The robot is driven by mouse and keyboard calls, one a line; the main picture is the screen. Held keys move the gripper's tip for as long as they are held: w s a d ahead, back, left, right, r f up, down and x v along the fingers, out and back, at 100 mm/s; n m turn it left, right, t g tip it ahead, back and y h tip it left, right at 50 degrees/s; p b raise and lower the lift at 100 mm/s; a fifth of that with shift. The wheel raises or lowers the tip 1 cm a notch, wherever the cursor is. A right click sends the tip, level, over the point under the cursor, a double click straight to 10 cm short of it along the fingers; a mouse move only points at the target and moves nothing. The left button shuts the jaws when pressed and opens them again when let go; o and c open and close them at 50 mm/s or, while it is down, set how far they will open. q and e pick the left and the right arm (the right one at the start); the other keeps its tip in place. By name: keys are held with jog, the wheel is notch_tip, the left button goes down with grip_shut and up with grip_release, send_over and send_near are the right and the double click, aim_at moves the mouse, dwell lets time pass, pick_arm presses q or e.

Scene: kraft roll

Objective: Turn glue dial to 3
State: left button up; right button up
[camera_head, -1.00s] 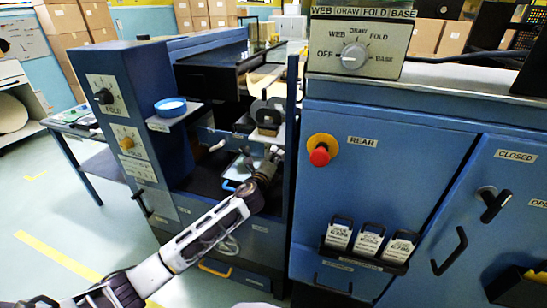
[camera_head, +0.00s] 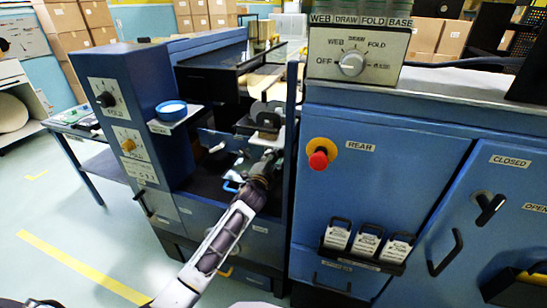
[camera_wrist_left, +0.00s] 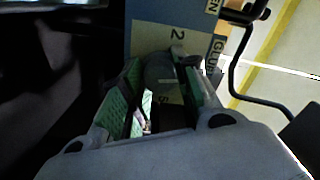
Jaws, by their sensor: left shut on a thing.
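The glue dial (camera_wrist_left: 158,72) shows in the left wrist view as a dim grey knob between my green-padded fingers. A panel (camera_wrist_left: 150,40) behind it carries a 2 and a partly hidden GLUE label (camera_wrist_left: 215,50); a 5 is faintly visible nearer my palm. My left gripper (camera_wrist_left: 162,82) is shut on the dial. The dial's pointer and exact setting cannot be made out. In the head view my left gripper (camera_head: 268,160) reaches into the recess of the blue machine, and I cannot make out the dial there. My right gripper is not in view.
A blue post (camera_head: 291,150) stands close right of my left gripper. A selector (camera_head: 351,63) and a red button (camera_head: 318,160) are at right.

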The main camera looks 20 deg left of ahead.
pick_arm(q)
jog(key=shift+n+p, duration=0.4)
jog(key=shift+n, duration=1)
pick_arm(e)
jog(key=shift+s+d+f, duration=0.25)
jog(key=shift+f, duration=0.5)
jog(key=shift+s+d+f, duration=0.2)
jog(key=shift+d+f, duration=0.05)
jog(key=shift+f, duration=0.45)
pick_arm(q)
jog(key=o, duration=1)
jog(key=shift+o, duration=0.2)
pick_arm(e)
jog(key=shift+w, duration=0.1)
pick_arm(q)
jog(key=shift+s, duration=0.1)
jog(key=s, duration=1.1)
jog(key=shift+s+a, duration=0.25)
jog(key=shift+s, duration=0.1)
